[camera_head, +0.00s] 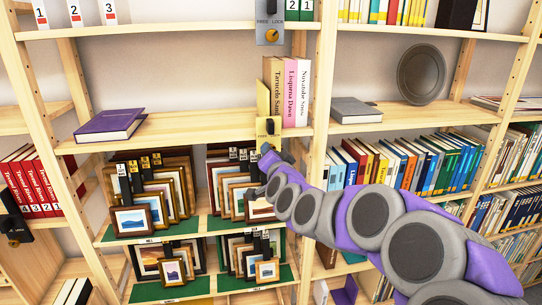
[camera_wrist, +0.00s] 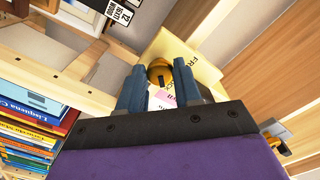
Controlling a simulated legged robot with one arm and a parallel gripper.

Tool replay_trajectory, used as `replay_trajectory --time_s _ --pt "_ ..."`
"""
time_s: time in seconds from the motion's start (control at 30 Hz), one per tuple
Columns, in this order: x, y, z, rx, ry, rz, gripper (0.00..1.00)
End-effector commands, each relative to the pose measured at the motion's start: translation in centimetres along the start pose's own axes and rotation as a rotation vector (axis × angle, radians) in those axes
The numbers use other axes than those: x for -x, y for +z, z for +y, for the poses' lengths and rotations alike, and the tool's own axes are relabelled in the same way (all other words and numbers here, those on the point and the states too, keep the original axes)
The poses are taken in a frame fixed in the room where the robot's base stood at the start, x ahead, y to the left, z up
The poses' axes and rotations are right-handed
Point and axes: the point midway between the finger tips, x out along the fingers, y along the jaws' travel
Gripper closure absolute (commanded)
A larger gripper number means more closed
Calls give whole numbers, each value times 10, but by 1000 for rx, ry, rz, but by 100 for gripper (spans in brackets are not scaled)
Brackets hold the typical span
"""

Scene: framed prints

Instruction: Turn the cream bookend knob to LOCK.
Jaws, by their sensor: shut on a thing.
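The cream bookend (camera_head: 263,98) stands on the middle shelf at the left end of a short row of books. Its lower plate hangs over the shelf edge and also shows in the wrist view (camera_wrist: 190,48). My gripper (camera_wrist: 159,82) is shut on the knob; in the head view my gripper (camera_head: 268,150) is just below the plate. The plate's lettering is partly covered: "FR" and "CK" show. The knob's exact pointing is hard to read.
A grey plate with a similar knob (camera_head: 271,35) hangs above, and a black one (camera_head: 14,232) is at the left. Cream and pink books (camera_head: 291,92) stand right beside the bookend. Framed prints (camera_head: 245,190) fill the shelves below. A purple book (camera_head: 110,125) lies left, with bare shelf between.

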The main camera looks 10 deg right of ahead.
Motion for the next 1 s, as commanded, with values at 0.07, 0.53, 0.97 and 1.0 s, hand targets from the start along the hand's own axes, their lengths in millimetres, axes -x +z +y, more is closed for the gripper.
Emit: replay_trajectory --time_s 0.07,0.53,0.97,1.0 --pt "0 3 2 -16 4 -6 97" --pt "0 0 2 -27 3 -2 97" --pt "1 -1 0 -24 -1 2 42" --pt "1 -1 0 -24 -1 2 42"
